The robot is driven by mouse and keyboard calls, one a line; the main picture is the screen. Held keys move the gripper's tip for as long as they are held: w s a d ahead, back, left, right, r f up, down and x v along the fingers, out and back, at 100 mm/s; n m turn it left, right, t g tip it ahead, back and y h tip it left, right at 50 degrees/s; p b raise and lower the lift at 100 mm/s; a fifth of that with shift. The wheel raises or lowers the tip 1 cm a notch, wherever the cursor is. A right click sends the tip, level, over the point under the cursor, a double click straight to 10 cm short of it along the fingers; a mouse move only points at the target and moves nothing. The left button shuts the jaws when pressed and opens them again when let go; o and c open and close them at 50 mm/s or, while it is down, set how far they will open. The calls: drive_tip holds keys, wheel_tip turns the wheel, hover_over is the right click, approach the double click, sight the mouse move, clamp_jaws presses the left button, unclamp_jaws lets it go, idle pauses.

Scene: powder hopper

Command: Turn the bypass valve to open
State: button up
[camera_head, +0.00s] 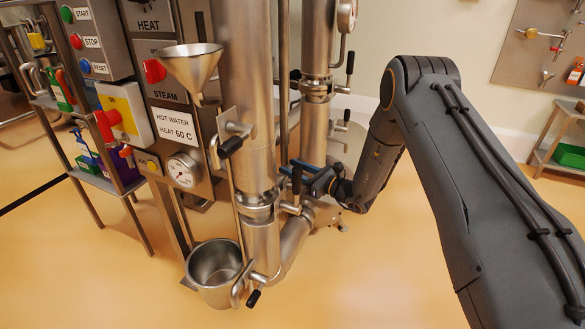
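My gripper (303,176), with blue fingers, is at the middle of the picture, beside the right side of the large vertical steel pipe (262,165). Its fingertips are partly hidden, and I cannot tell whether they are apart or hold anything. No bypass label is readable, so I cannot tell which valve is the bypass valve.
A steel funnel (190,62) and a pressure gauge (183,170) are left of the pipe. A steel pot (213,270) hangs low in front. A control panel (92,40) and shelf are far left. Open floor (380,270) lies below my arm.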

drive_tip(key=shift+x, duration=0.8)
drive_tip(key=shift+d, duration=0.1)
